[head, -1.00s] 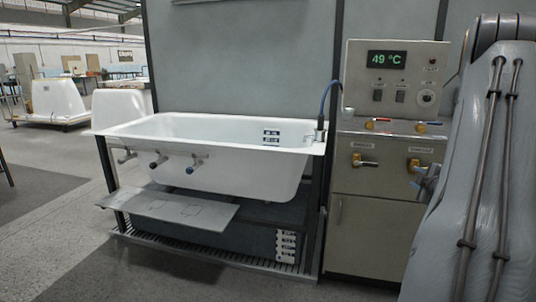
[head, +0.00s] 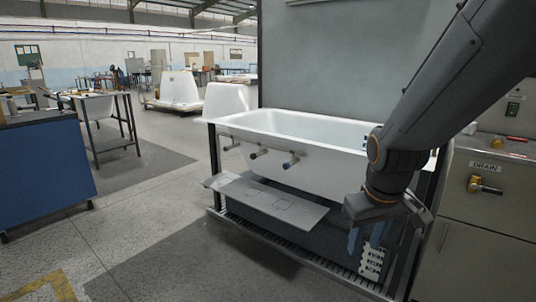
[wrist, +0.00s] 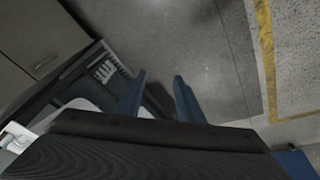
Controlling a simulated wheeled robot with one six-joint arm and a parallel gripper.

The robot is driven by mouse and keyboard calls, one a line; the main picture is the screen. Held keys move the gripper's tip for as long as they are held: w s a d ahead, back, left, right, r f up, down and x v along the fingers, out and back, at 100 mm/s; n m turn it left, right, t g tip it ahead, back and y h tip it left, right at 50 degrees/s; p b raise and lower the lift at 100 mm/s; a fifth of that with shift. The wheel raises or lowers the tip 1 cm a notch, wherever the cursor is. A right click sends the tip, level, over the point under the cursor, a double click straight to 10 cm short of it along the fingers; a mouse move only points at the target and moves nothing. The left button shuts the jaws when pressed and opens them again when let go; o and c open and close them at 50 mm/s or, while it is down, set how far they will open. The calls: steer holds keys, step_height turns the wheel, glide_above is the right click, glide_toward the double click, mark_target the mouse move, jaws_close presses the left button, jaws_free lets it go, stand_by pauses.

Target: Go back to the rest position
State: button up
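My gripper (head: 367,240) hangs at the lower right of the head view, fingers pointing down, in front of the right end of the white bathtub shell (head: 300,158). In the wrist view my gripper's two blue fingers (wrist: 159,78) stand apart with nothing between them, so it is open and empty. The floor and part of the tub's stand show beyond the fingers. My arm hides the tub's right end and part of the control cabinet (head: 487,215).
A flat grey shelf (head: 268,200) juts out in front of the tub. A blue cabinet (head: 45,170) and a work table (head: 100,108) stand at left. More white shells (head: 180,90) stand behind. The grey floor (head: 150,225) between is clear.

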steer(key=s+a+g+y, duration=0.1)
steer(key=s+a+g, duration=0.2)
steer(key=s+a, duration=0.8)
steer(key=s+d+r+m+p, duration=0.2)
steer(key=d+r+p, duration=0.5)
steer(key=p, duration=0.6)
steer(key=shift+s+d, duration=0.35)
steer(key=shift+d, duration=0.2)
steer(key=shift+d+m, duration=0.1)
steer(key=shift+m, duration=0.2)
